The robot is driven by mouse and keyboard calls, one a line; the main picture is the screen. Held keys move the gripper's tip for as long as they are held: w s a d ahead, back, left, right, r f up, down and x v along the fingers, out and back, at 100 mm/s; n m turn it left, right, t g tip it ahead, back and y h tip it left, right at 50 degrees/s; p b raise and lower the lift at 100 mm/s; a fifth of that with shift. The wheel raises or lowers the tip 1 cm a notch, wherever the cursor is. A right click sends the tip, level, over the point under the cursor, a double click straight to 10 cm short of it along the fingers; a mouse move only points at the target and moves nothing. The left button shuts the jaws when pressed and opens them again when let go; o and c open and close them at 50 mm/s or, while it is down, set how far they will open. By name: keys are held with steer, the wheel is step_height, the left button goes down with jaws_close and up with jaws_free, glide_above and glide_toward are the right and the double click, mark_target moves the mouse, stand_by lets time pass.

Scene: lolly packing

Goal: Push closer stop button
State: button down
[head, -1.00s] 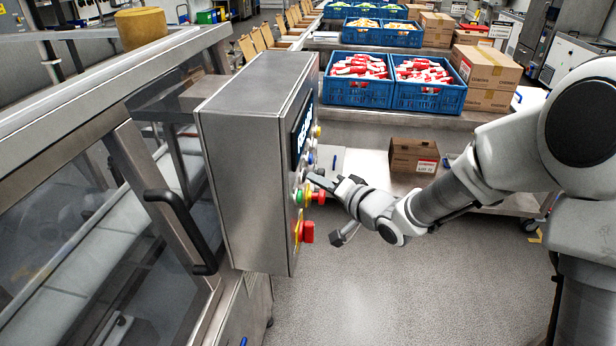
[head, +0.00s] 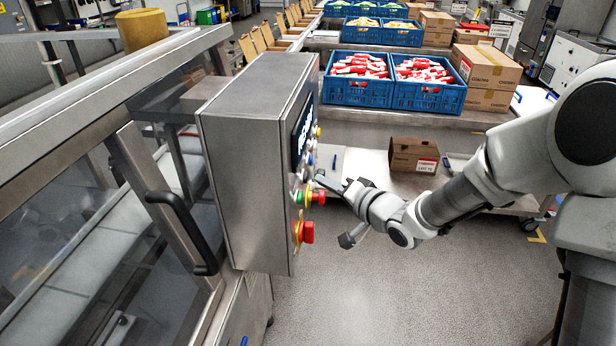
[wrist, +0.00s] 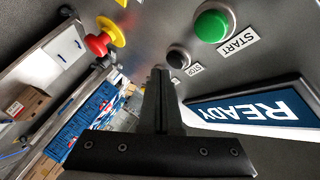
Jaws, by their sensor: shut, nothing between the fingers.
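The grey control box (head: 255,140) of the machine stands at centre left, its button face turned right. In the wrist view a black button (wrist: 178,57) has a STOP label (wrist: 193,69) beside it. A large green button (wrist: 212,25) labelled START is above it to the right. My gripper (wrist: 160,76) is shut and empty. Its dark fingertips look close below and left of the black button; I see no clear contact. In the head view my gripper (head: 320,179) is just right of the panel face, with a gap. The black button cannot be made out there.
A red mushroom button on yellow (head: 307,232) sticks out low on the panel; a smaller red knob (head: 318,197) is above it. The lit display (wrist: 255,108) reads READY. A brown carton (head: 413,155) and blue crates (head: 357,91) stand behind. Floor right of the panel is clear.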

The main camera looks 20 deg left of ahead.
steer(key=shift+w+d+p, duration=0.2)
steer(key=shift+d+p, duration=0.15)
steer(key=shift+d, duration=0.45)
steer(key=shift+w+d+p, duration=0.2)
steer(key=shift+d+p, duration=0.15)
steer(key=shift+d, duration=0.5)
steer(key=shift+w+d+p, duration=0.2)
steer(key=shift+d+p, duration=0.15)
steer(key=shift+d, duration=0.45)
steer(key=d+r+t+h, duration=0.1)
steer(key=d+r+h, duration=0.15)
steer(key=d, duration=0.35)
steer(key=d+r+t+h+b, duration=0.1)
steer(key=d+r+h, duration=0.1)
steer(key=d+h, duration=0.25)
steer(key=d+r+t+h, duration=0.1)
steer(key=d+r+h, duration=0.1)
steer(key=d, duration=0.4)
steer(key=s+d+r+g+h+b, duration=0.1)
steer(key=s+d+r+g+h, duration=0.15)
steer(key=s+d+h, duration=0.45)
steer(key=s+d+g+y, duration=0.1)
steer(key=s+d, duration=0.1)
steer(key=s, duration=0.7)
steer(key=s+d+g+y, duration=0.1)
steer(key=s+d+g, duration=0.1)
steer(key=s, duration=0.8)
steer(key=shift+d+y+b, duration=0.4)
steer(key=shift+d+b, duration=0.05)
steer(key=shift+d, duration=0.4)
